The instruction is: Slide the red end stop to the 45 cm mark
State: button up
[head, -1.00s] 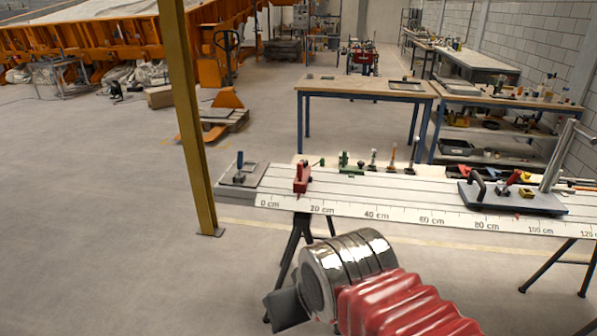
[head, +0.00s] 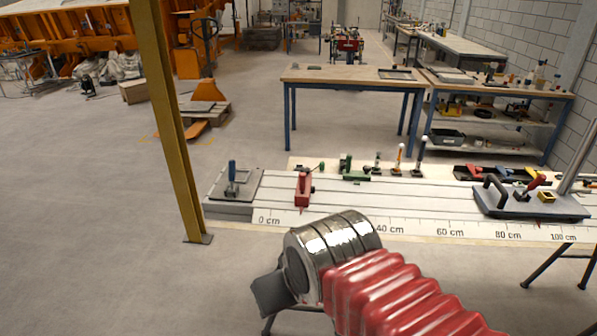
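The red end stop (head: 303,188) stands upright on the left part of the white slotted bench top (head: 400,192). Its pointed lower tip is over the scale strip (head: 480,232), between the 0 cm label and the 40 cm label, nearer 0. The 20 cm label is hidden behind my arm. My arm, with a silver ribbed section and red bellows, crosses the lower middle in front of the bench. A dark grey part at its end, which looks like my gripper (head: 272,292), is below and left of the stop, apart from it. Its fingers cannot be made out.
A grey plate with a blue-handled clamp (head: 232,182) sits left of the stop. Green (head: 352,168) and other small clamps stand behind the bench top. A dark fixture plate (head: 530,203) lies at the right. A yellow post (head: 172,130) rises at the left.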

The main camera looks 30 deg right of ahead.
aim_at(304, 188)
jog(key=u, duration=0.05)
jog(key=i, duration=1.1)
